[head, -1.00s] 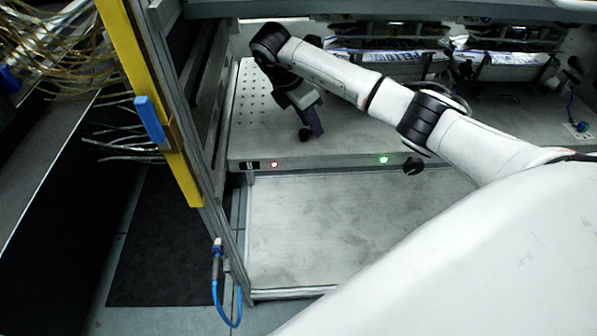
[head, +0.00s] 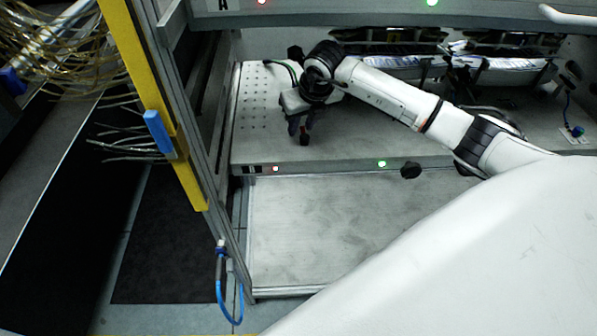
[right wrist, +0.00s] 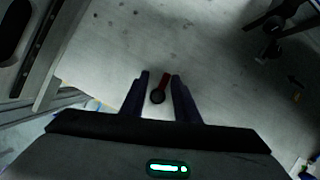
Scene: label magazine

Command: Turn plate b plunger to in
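My right gripper (head: 299,130) reaches in from the right and points down over the left part of the grey plate (head: 350,148). Its two dark fingers are apart in the right wrist view (right wrist: 160,80). A small round black knob with a red bar (right wrist: 158,96) shows between the fingers, with a gap visible on each side. In the head view a small dark and red piece (head: 304,139) shows at the fingertips. I cannot read a letter b on this plate. My left gripper is not in view.
The plate's front edge has a red light (head: 275,169), a green light (head: 381,163) and a black knob (head: 411,170). An upper shelf marked A (head: 330,20) hangs above. A yellow post (head: 150,100) stands left. A lower tray (head: 340,225) is bare.

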